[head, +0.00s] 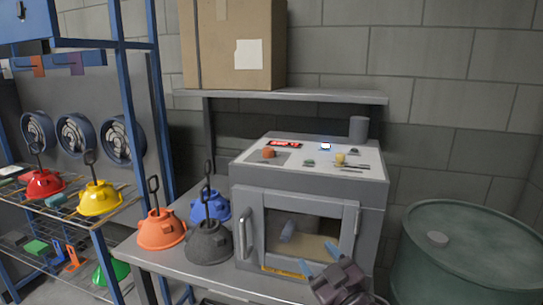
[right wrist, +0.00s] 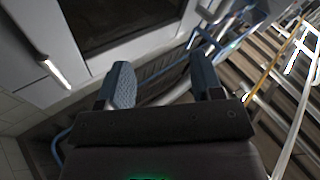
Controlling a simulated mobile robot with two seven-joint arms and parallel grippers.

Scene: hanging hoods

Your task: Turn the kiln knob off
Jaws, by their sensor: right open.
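The grey kiln (head: 375,205) stands on the bench with its door shut. Its sloped light top panel carries an orange-red knob (head: 268,152) at left, a small green knob (head: 309,162) in the middle and a yellow knob (head: 340,158) at right. Which way each knob is turned is too small to tell. My right gripper (head: 318,257) is open and empty, low in front of the kiln door's glass, well below the panel. In the right wrist view its two blue fingers (right wrist: 158,80) stand apart with nothing between them. My left gripper is not in view.
Orange (head: 161,232), dark grey (head: 208,244) and blue (head: 205,206) hoods stand on the bench left of the kiln. The kiln's door handle (head: 246,232) juts out. A green drum (head: 465,262) stands at right. A shelf (head: 300,96) with a cardboard box spans above the kiln.

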